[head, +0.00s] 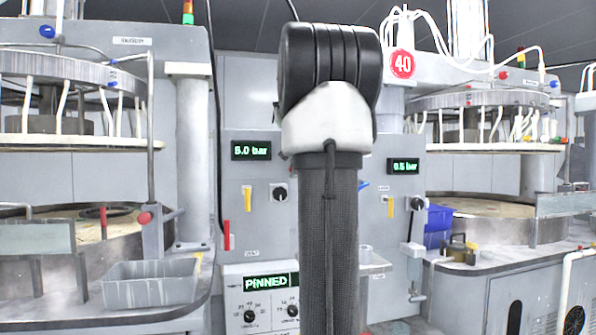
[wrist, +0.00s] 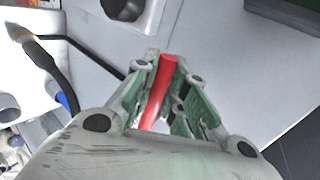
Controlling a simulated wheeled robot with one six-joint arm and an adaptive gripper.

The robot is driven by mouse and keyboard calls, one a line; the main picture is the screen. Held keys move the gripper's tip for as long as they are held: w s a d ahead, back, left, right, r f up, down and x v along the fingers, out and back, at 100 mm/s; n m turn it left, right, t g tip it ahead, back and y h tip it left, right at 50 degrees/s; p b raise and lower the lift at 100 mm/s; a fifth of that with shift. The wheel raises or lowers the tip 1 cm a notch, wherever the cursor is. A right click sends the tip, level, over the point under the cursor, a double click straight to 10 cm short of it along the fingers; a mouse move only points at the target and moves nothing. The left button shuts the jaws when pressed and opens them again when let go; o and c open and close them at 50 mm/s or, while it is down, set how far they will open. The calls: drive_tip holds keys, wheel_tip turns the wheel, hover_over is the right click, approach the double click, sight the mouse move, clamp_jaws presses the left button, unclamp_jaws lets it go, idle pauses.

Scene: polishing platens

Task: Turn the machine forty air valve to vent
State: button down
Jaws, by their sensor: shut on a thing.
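In the wrist view a red valve handle (wrist: 158,88) lies between the two fingers of my gripper (wrist: 168,92), which is shut on it. The handle runs lengthwise along the fingers, in front of a grey panel (wrist: 225,70). In the head view my arm hides the gripper and the held handle. The round red sign 40 (head: 402,64) hangs at the upper right, by the right machine. The panel below it has a green-lit pressure display (head: 403,167) whose first digit is unclear, and a yellow handle (head: 391,206).
The left panel has a 5.0 bar display (head: 251,150), another red handle (head: 226,234) by a VENT label, and a yellow handle (head: 247,197). A PINNED display (head: 270,282) sits below. A grey bin (head: 150,283) and a blue bin (head: 438,225) stand on the side counters.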

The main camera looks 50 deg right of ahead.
drive_tip(key=c, duration=1.4)
unclamp_jaws()
drive_tip(key=shift+c, duration=0.2)
drive_tip(key=v, duration=1.2)
drive_tip(key=shift+f, duration=0.1)
